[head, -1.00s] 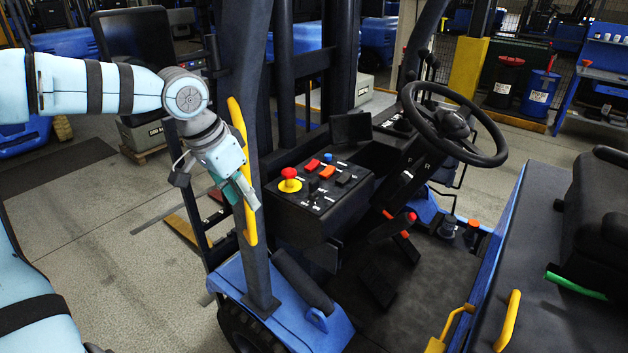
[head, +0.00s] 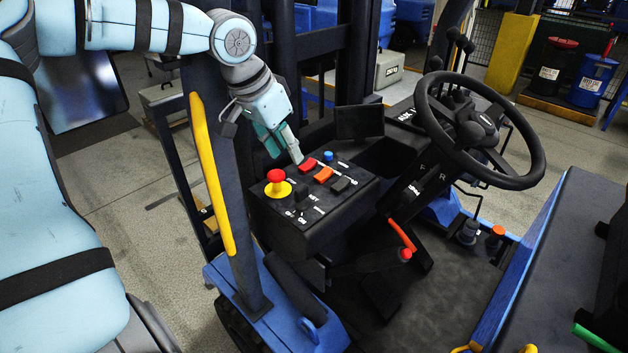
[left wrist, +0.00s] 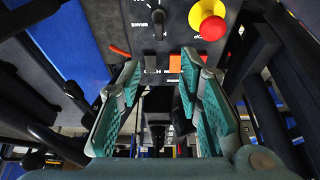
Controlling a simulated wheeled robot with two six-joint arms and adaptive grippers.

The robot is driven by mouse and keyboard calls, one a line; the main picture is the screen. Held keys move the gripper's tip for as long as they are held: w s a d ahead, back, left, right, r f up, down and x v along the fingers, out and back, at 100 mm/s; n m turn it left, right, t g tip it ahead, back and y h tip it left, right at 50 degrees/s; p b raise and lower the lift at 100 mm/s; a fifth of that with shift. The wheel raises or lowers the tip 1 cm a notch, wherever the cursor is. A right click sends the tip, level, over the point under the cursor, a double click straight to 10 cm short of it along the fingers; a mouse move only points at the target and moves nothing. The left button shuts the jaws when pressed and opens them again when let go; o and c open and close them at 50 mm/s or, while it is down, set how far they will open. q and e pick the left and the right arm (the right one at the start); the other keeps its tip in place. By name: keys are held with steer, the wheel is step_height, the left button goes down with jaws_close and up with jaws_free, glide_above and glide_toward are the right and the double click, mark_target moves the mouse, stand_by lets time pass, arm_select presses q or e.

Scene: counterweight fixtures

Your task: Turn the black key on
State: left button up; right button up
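The black key (head: 300,211) appears as a small dark knob at the near edge of the dark control panel (head: 262,218), by white markings. In the left wrist view it is a black knob (left wrist: 158,18) at the top middle, left of the emergency stop. My right gripper is in neither view.
A red emergency stop on yellow (head: 276,178) stands beside the key. Red (head: 307,166), orange (head: 322,174) and black (head: 340,185) switches and a blue button (head: 328,156) sit nearby. A yellow handrail (head: 211,175) rises at left; the steering wheel (head: 480,130) is at right.

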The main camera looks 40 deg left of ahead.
arm_select(q)
glide_above(301, 188)
steer(key=s, duration=0.3)
step_height(301, 188, down, 7)
steer(key=shift+a+r, duration=0.1)
steer(key=shift+a, duration=0.05)
steer(key=x, duration=0.2)
steer(key=w+x, duration=0.1)
steer(key=x, duration=0.3)
steer(key=shift+w+r, duration=0.15)
steer(key=shift+w, duration=0.1)
steer(key=shift+s+r, duration=0.1)
steer(key=shift+s, duration=0.35)
steer(key=c, duration=0.3)
jaws_close()
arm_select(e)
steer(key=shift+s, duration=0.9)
